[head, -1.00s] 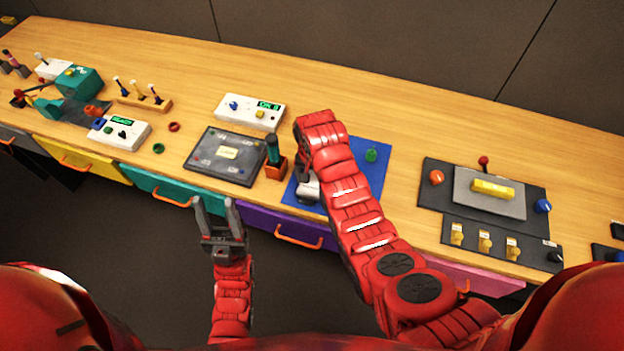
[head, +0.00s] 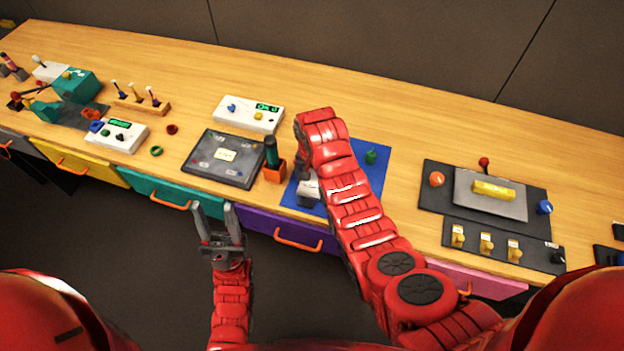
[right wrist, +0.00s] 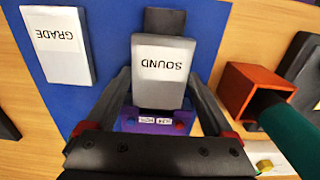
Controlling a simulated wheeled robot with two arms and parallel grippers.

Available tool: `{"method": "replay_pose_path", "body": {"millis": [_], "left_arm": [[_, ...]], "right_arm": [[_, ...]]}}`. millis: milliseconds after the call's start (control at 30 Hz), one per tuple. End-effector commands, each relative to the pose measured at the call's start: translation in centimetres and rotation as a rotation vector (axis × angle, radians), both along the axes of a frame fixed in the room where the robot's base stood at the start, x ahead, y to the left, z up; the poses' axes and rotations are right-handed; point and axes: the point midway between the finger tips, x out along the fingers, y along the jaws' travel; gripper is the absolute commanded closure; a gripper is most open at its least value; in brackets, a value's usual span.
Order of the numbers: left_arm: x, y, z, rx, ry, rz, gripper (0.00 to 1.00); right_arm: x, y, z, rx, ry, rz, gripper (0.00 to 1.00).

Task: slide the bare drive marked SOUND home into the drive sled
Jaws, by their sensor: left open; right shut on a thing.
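The drive marked SOUND (right wrist: 161,66) is a grey block with a white label, upside down in the right wrist view. My right gripper (right wrist: 160,86) is shut on it, one finger along each side. A dark block (right wrist: 165,20) shows just beyond its upper end. A purple piece (right wrist: 130,122) with two small labels lies below it, partly hidden by my gripper. I cannot tell which part is the sled or how far the drive sits in it. In the head view my right arm covers most of this spot. My left gripper (head: 212,208) is open and empty before the teal drawer.
A white GRADE block (right wrist: 58,45) lies beside the drive on the blue mat (head: 375,185). An orange holder (head: 275,171) with a dark green handle stands close by. A dark panel (head: 224,158) lies left of it.

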Motion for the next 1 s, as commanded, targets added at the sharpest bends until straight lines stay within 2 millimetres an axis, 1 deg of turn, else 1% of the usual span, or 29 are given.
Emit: {"method": "replay_pose_path", "body": {"millis": [1000], "left_arm": [[0.0, 0.0, -1.5, 0.000, 0.000, 0.000, 0.50]], "right_arm": [[1.5, -0.5, 0.0, 0.000, 0.000, -0.001, 0.57]]}}
